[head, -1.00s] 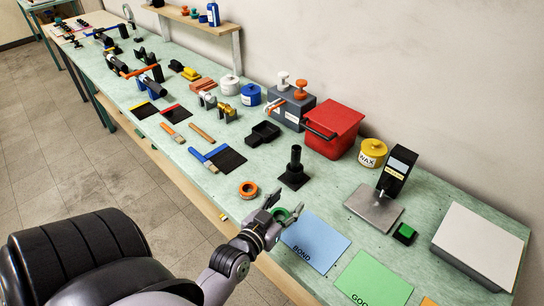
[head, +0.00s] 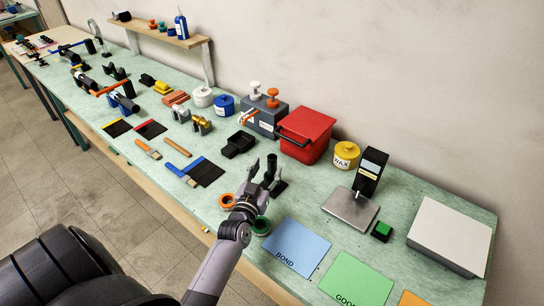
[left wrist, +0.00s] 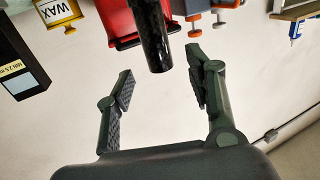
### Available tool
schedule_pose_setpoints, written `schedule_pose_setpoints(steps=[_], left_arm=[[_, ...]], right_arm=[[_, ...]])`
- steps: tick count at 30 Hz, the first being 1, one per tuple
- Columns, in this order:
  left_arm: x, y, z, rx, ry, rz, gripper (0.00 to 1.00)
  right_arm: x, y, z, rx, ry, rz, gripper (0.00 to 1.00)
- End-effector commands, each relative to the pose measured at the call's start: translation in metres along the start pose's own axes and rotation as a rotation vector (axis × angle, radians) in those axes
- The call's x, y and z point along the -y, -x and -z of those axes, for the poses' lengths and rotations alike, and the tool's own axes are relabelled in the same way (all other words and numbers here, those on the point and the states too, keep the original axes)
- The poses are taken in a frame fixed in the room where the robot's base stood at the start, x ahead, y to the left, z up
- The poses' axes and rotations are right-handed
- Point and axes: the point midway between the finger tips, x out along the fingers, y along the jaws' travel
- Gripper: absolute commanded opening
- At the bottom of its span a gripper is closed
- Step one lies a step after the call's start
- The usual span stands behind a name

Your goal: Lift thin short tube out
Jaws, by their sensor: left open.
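A short black tube (head: 271,165) stands upright in a dark square base on the table, partly hidden behind my left gripper. It also shows in the left wrist view (left wrist: 153,36), between the line of the two fingers. My left gripper (head: 260,182) is open and empty, with its fingers pointing toward the tube and close to it. The base is mostly hidden by my gripper. My right gripper is not in view.
A red bin (head: 305,135) and a black tray (head: 238,144) stand behind the tube. An orange tape roll (head: 227,201) and a green roll (head: 261,226) lie beside my left gripper. A blue BOND sheet (head: 296,246) lies to the right. A yellow WAX pot (head: 345,154) stands farther back.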

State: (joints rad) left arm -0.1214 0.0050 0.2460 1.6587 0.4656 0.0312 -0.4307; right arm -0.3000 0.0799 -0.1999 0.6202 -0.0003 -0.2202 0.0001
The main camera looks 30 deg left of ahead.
Motion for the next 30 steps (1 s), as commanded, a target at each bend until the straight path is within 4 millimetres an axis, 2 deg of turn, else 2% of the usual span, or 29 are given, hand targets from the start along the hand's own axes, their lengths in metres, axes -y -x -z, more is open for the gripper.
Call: schedule_pose_setpoints(steps=[1,6,12,22,30], left_arm=[[0.000,-0.011,0.002,-0.001,-0.001,-0.001,0.49],[-0.001,-0.038,0.002,-0.002,-0.001,-0.001,0.49],[0.000,-0.053,0.000,-0.001,-0.001,-0.001,0.49],[0.000,-0.056,0.000,0.000,-0.001,-0.001,0.49],[-0.001,-0.056,0.000,0.000,-0.001,-0.001,0.31]], right_arm=[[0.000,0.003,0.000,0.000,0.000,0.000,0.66],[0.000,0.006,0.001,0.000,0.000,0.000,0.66],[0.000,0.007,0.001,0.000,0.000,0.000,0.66],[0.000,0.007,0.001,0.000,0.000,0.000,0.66],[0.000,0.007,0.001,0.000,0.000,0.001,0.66]])
